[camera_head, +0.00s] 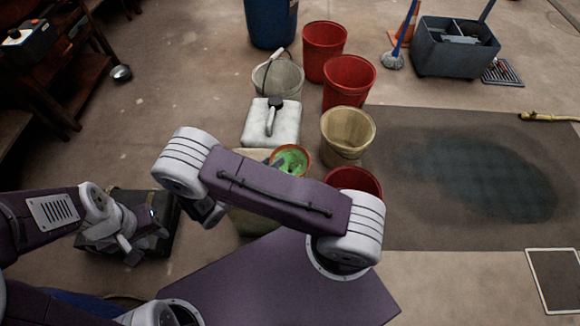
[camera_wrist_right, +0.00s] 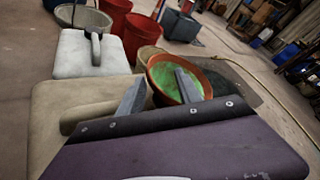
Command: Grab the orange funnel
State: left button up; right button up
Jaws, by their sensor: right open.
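The orange funnel (camera_head: 290,160) has a wide round rim and a green inside. It sits by the right side of a beige canister (camera_head: 246,222), partly hidden behind my right arm. In the right wrist view the funnel (camera_wrist_right: 172,62) lies just ahead of my right gripper (camera_wrist_right: 159,78). That gripper is open and empty, with one finger in front of the funnel and the other left of it. Whether it touches the funnel cannot be told. My left gripper (camera_head: 122,236) is over a dark box at the lower left, and its fingers are unclear.
A white canister (camera_head: 271,122) stands behind the beige one. A grey bucket (camera_head: 278,80), a tan bucket (camera_head: 347,130) and several red buckets (camera_head: 348,82) crowd around. A dark stained mat (camera_head: 400,235) lies at right. The floor at left is partly clear.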

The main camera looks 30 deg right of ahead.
aim_at(283, 153)
jog(key=b+x, duration=0.2)
jog(key=x, duration=0.2)
jog(key=shift+w+f+b, duration=0.2)
jog(key=shift+f+b, duration=0.05)
jog(key=shift+b, duration=0.05)
jog(key=shift+w+d, duration=0.15)
jog(key=shift+d, duration=0.2)
jog(key=shift+r, duration=0.1)
grip_shut()
notch_tip(283, 153, up, 5)
jog(key=p, duration=0.3)
jog(key=shift+f, duration=0.2)
jog(key=s+d+r+p, duration=0.4)
jog(key=s+d+r, duration=0.1)
jog(key=d, duration=0.5)
jog(key=shift+d+r, duration=0.15)
jog(key=shift+r, duration=0.55)
